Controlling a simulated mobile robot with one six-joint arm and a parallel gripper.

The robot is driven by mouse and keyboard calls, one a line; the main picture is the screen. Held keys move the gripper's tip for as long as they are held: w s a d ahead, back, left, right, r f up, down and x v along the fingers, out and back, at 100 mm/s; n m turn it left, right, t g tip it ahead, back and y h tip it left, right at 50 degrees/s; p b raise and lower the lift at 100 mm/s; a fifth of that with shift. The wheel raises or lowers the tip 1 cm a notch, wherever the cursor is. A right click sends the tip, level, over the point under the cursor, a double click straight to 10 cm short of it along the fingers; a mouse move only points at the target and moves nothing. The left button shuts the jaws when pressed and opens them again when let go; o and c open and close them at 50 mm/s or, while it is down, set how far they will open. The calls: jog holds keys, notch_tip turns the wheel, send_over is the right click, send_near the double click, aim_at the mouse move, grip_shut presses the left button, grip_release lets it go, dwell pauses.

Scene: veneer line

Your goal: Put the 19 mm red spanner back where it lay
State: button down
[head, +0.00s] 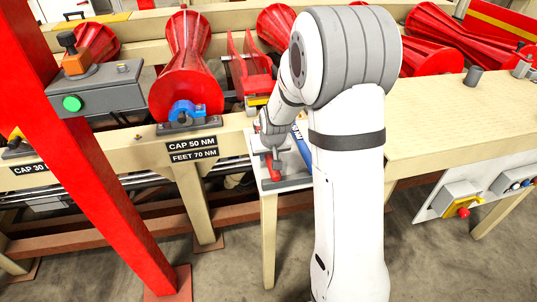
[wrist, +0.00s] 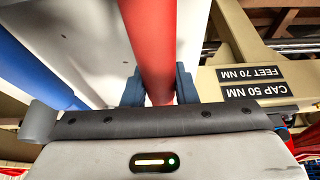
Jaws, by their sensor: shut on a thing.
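My gripper (head: 275,158) is over a small white-topped stand (head: 304,182) beside the beam, partly behind my own arm in the head view. In the wrist view my gripper (wrist: 158,92) is shut on a red bar-shaped handle (wrist: 151,40), the red spanner, with one dark blue-grey finger on each side. A bit of the red spanner (head: 277,167) shows below the gripper in the head view. Its ends are hidden and no size mark is readable. I cannot tell whether it touches the white top.
A blue handle (wrist: 36,58) lies on the white surface beside the red one; it also shows in the head view (head: 301,145). Signs on the beam read CAP 50 NM and FEET 70 NM (head: 192,149). A red post (head: 85,150) stands at left, red rollers (head: 187,75) behind.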

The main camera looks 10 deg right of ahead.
jog(key=c, duration=1.1)
grip_release()
jog(key=shift+r+p, duration=2.35)
jog(key=shift+r, duration=1.75)
jog(key=shift+g, duration=0.8)
jog(key=s+r, duration=0.4)
jog(key=s, duration=0.5)
jog(key=s+r, duration=0.3)
jog(key=s, duration=0.7)
jog(key=s+r, duration=0.4)
jog(key=s, duration=0.5)
jog(key=shift+s+a+r, duration=0.25)
jog(key=shift+a+r, duration=0.05)
